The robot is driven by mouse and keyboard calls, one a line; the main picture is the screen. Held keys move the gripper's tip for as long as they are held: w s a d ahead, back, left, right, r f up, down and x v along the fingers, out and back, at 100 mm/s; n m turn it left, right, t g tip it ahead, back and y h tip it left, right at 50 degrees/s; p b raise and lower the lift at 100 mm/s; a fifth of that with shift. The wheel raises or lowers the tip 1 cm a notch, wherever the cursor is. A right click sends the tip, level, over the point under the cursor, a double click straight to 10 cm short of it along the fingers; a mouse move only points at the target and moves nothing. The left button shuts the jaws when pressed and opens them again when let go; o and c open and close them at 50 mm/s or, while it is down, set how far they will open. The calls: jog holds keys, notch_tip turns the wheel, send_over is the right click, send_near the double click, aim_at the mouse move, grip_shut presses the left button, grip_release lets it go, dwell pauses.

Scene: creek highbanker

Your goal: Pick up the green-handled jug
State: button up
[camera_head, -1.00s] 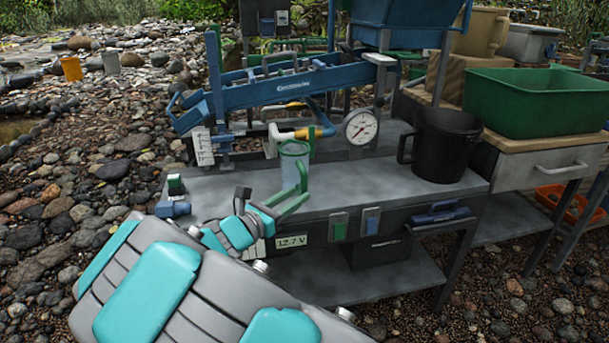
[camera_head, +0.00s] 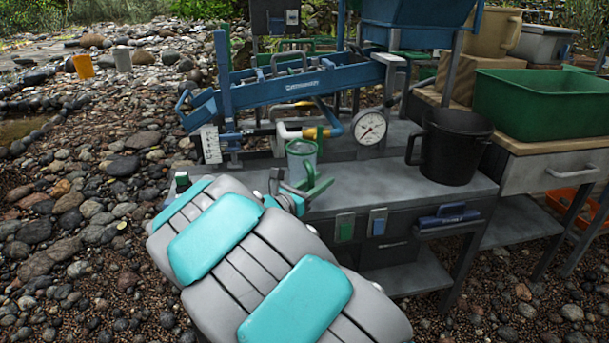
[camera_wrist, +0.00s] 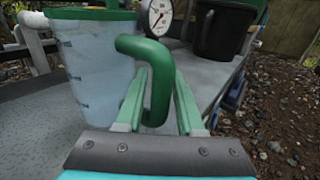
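The jug (camera_head: 299,163) is clear with a green rim and stands upright on the grey bench. In the wrist view the jug (camera_wrist: 97,60) fills the upper left, and its green handle (camera_wrist: 158,62) loops toward me. My gripper (camera_wrist: 160,90) has its two pale green fingers on either side of the handle's hanging part. The fingers are apart; the left one looks close to the handle, and a gap shows at the right one. In the head view my gripper (camera_head: 303,190) is at the jug's near side, and my arm hides part of the bench.
A black mug (camera_head: 452,148) stands on the bench to the right, and a dial gauge (camera_head: 369,127) stands behind. A blue sluice (camera_head: 270,88) with pipes rises behind the jug. A green tub (camera_head: 545,103) sits on a wooden-topped unit at the right.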

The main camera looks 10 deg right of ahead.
grip_shut()
dwell(1.3)
